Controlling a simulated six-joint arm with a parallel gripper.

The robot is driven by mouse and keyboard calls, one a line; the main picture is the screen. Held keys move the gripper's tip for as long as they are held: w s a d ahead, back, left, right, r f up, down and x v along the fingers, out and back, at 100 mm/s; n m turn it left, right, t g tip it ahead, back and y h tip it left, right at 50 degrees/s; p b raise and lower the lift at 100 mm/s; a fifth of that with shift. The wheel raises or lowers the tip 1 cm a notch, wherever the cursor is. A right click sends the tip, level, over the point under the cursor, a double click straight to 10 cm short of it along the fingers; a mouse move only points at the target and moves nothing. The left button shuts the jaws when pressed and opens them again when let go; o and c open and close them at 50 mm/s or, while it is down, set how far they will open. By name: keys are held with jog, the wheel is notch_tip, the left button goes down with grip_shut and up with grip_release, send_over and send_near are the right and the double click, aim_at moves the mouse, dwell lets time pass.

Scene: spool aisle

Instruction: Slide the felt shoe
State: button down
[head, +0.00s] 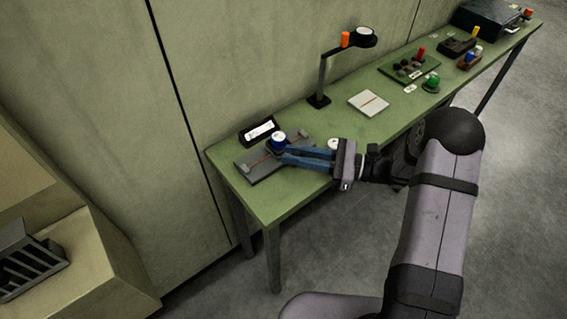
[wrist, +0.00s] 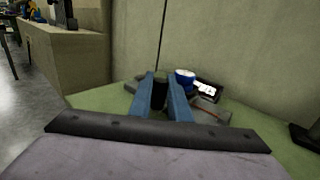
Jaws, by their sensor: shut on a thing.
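My gripper (head: 283,155) is at the near-left end of the green bench, its two blue fingers reaching left over a grey plate (head: 262,174). In the wrist view the fingers (wrist: 159,80) are closed on a dark upright piece (wrist: 158,97), which may be the felt shoe. The head view does not show this piece clearly. A thin orange line runs along the plate, with a pale block (head: 245,167) at its left end. A blue spool with a white top (head: 278,138) stands just beyond the fingertips; it also shows right of the fingers in the wrist view (wrist: 185,80).
A black-framed label display (head: 260,131) stands behind the plate. A lamp-like stand (head: 320,99), a pale square tile (head: 368,103) and a green board with knobs (head: 408,67) lie farther right. The wall runs close behind the bench (head: 262,211).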

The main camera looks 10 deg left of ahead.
jog(key=shift+w+d, duration=0.25)
jog(key=shift+d, duration=0.05)
jog(key=c, duration=1.7)
grip_release()
jog(key=shift+o, duration=0.2)
jog(key=shift+s+d+b, duration=0.25)
jog(key=shift+d+b, duration=0.15)
jog(key=shift+d, duration=1.45)
jog(key=shift+s+d+b, duration=0.2)
jog(key=shift+d+b, duration=0.15)
jog(key=shift+d, duration=1.45)
jog(key=shift+a+r, duration=0.1)
